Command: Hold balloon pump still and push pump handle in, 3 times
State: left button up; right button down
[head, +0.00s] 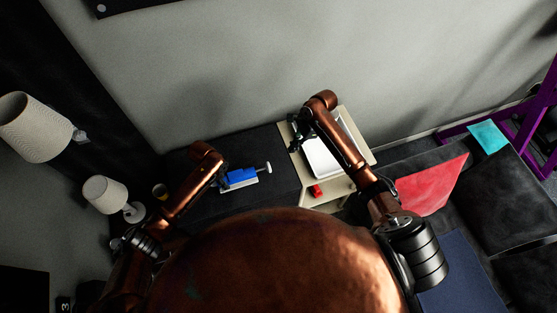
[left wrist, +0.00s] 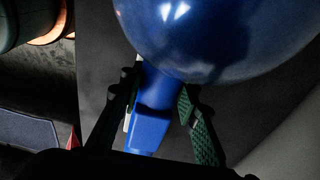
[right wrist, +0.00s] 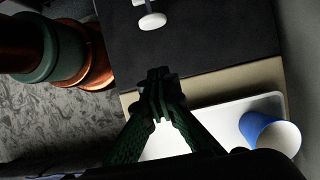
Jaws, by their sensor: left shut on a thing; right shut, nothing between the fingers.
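The blue balloon pump (head: 241,176) lies on the dark surface, a white strip along its near side. Its white handle (head: 265,168) sticks out to the right; its white knob shows in the right wrist view (right wrist: 152,21). My left gripper (head: 220,179) is shut on the pump's blue body (left wrist: 150,122), one finger on each side. A glossy, rounded blue shape (left wrist: 215,35) like a balloon fills the top of the left wrist view. My right gripper (head: 296,134) is shut and empty above the pale table, apart from the handle; its closed fingers show in the right wrist view (right wrist: 158,80).
A white tray (head: 340,165) lies on the pale table (head: 366,150) under my right arm, with a blue cup (right wrist: 256,125) on it. A small red object (head: 316,190) is at the table's front. Lamps (head: 103,194) stand left. The wall (head: 240,70) is behind.

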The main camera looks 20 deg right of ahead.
aim_at(269, 168)
jog(key=x, duration=1)
jog(key=shift+f, duration=0.1)
jog(key=a, duration=0.2)
jog(key=shift+a, duration=1.05)
jog(key=a, duration=0.5)
jog(key=shift+a, duration=0.15)
